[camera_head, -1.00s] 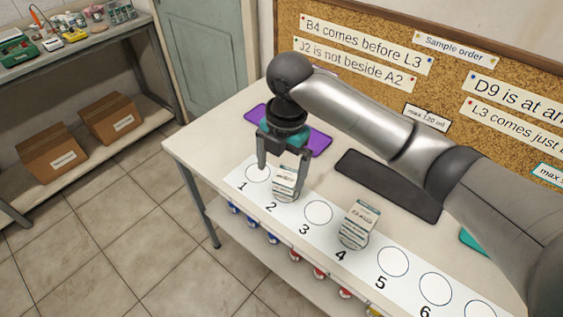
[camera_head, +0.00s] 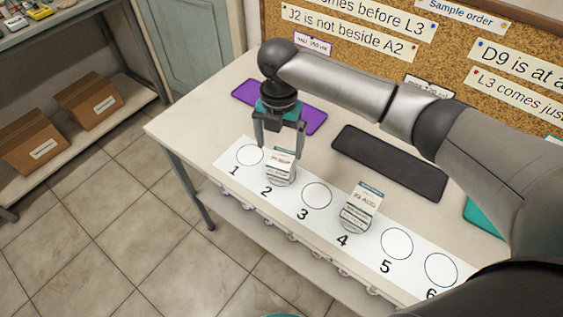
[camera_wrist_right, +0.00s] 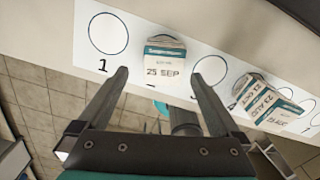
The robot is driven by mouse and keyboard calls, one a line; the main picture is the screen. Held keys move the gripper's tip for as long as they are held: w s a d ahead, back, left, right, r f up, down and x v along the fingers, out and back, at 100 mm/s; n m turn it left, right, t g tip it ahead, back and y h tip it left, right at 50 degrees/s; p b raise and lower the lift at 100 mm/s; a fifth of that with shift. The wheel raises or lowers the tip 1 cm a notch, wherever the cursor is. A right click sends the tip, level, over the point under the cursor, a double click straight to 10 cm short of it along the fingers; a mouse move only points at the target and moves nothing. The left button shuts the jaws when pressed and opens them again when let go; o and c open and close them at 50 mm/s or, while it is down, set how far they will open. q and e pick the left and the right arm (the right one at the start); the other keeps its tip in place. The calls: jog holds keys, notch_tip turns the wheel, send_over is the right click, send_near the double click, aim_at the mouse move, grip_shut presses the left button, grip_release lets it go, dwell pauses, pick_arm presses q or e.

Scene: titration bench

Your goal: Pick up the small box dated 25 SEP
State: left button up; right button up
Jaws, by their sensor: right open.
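The small white and teal box dated 25 SEP (camera_wrist_right: 165,68) stands at circle 2 of the numbered strip. In the head view the box at circle 2 (camera_head: 281,160) tops a small stack, its print too small to read. My right gripper (camera_head: 279,149) is open just above and behind it, with a finger toward each side. In the right wrist view the open fingers (camera_wrist_right: 158,76) point toward the box, which shows beyond and between their tips. Nothing is held. My left gripper is not in view.
Another stack (camera_head: 361,207) stands at circle 4; its boxes show 21 OCT and 23 AUG in the wrist view. Circles 1, 3 and 5 on the white strip (camera_head: 334,228) are empty. A purple mat (camera_head: 243,92) and black mat (camera_head: 392,165) lie behind.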

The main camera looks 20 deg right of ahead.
aim_at(282, 158)
jog(key=f, duration=0.2)
jog(key=f+b, duration=0.1)
jog(key=f, duration=0.2)
jog(key=shift+s+d+f, duration=0.1)
jog(key=shift+s+d, duration=0.1)
jog(key=shift+c, duration=0.2)
jog(key=c, duration=1.3)
